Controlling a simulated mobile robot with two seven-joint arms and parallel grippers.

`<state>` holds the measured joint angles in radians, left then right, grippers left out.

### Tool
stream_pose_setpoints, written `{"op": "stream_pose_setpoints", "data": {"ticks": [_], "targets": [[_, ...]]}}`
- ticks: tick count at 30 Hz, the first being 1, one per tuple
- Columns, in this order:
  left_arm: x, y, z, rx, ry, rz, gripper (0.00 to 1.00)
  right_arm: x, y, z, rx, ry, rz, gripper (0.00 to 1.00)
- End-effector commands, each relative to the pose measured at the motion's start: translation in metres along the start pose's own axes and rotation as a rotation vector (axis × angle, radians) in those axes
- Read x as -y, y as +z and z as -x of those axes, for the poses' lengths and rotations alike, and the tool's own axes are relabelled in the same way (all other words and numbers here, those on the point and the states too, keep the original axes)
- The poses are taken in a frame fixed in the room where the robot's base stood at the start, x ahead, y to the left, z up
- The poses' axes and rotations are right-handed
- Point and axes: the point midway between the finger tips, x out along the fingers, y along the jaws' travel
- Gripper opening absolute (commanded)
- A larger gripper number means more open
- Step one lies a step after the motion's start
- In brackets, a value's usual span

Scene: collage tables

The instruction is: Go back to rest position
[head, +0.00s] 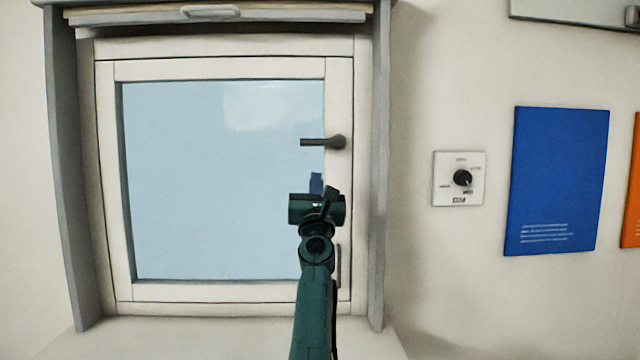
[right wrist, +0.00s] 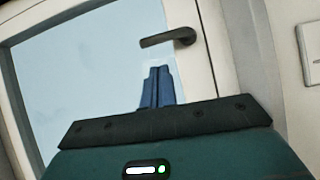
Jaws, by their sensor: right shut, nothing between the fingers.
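My right arm reaches up from the bottom of the head view. My right gripper (head: 316,182) is in front of the window's right side, below the dark window handle (head: 325,142). In the right wrist view its blue fingers (right wrist: 157,87) are together and hold nothing. The handle (right wrist: 168,38) shows beyond the fingertips there, apart from them as far as I can tell. The handle points left, level. The white-framed window (head: 112,200) looks shut. My left gripper is not in view.
Grey side boards (head: 70,190) flank the window, with a raised shutter (head: 210,15) above it. A dial panel (head: 459,179) and a blue poster (head: 556,182) are on the wall to the right. A pale ledge (head: 220,340) lies below the window.

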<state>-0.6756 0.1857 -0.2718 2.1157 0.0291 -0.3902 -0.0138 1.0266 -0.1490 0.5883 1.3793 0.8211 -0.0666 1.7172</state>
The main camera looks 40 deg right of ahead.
Motion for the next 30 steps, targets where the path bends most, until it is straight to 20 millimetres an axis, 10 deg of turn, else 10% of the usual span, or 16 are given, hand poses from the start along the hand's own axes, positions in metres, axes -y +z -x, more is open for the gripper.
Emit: {"op": "stream_pose_setpoints", "data": {"ticks": [17,23,30], "targets": [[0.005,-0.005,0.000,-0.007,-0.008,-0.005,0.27,-0.003,-0.015,0.012,-0.016,0.030,0.112,0.00],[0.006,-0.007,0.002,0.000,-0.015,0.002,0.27,-0.024,-0.082,0.083,-0.059,0.221,0.686,0.00],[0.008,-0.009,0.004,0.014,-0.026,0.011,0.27,-0.053,-0.167,0.226,0.022,0.622,1.465,0.00]]}}
